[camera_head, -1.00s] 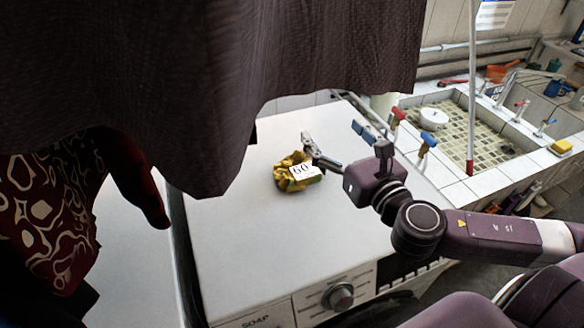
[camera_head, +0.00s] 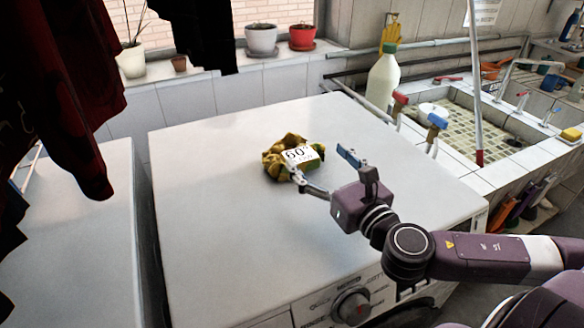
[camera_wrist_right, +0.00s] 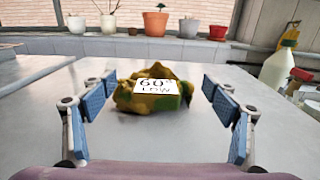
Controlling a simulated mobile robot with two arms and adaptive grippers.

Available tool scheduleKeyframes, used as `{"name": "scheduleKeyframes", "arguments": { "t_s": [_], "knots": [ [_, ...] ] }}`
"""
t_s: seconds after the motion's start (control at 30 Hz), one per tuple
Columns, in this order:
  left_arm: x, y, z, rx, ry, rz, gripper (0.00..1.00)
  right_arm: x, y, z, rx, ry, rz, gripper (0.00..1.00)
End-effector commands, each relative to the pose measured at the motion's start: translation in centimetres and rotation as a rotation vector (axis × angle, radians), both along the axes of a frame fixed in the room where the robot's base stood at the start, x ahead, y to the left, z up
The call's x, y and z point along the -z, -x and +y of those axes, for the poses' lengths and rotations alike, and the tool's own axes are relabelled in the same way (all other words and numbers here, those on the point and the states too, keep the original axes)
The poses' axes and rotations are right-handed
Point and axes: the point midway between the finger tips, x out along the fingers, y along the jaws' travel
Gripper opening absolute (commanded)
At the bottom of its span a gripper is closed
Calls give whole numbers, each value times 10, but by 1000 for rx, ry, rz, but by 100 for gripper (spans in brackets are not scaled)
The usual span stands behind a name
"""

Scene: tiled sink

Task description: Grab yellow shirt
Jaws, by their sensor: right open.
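The yellow shirt (camera_head: 281,158) is a small crumpled bundle with green patches and a white label reading 60 LOW. It lies on the white top of the washing machine (camera_head: 215,220). My right gripper (camera_head: 322,168) is open at the near right side of the shirt. In the right wrist view the shirt (camera_wrist_right: 150,101) sits ahead of the spread blue fingers of the right gripper (camera_wrist_right: 163,108), roughly centred between them. Nothing is held between the fingers. My left gripper is not in view.
A pale bottle (camera_head: 382,82) stands behind. Dark clothes (camera_head: 60,95) hang at the left. Pots (camera_head: 261,39) line the windowsill. The machine top around the shirt is clear.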

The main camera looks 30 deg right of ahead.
Motion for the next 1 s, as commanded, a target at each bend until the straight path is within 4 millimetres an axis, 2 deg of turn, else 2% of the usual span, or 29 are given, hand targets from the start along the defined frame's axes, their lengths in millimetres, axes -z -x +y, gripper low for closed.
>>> {"name": "scheduleKeyframes", "arguments": {
  "t_s": [0.27,0.63,1.0],
  "knots": [
    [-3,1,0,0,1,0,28,-1,-17,-2,4,-2,-3,80],
    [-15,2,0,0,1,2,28,0,-58,-2,3,-2,-2,80],
    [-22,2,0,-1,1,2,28,4,-81,-1,2,-4,-1,80]
  ]
}}
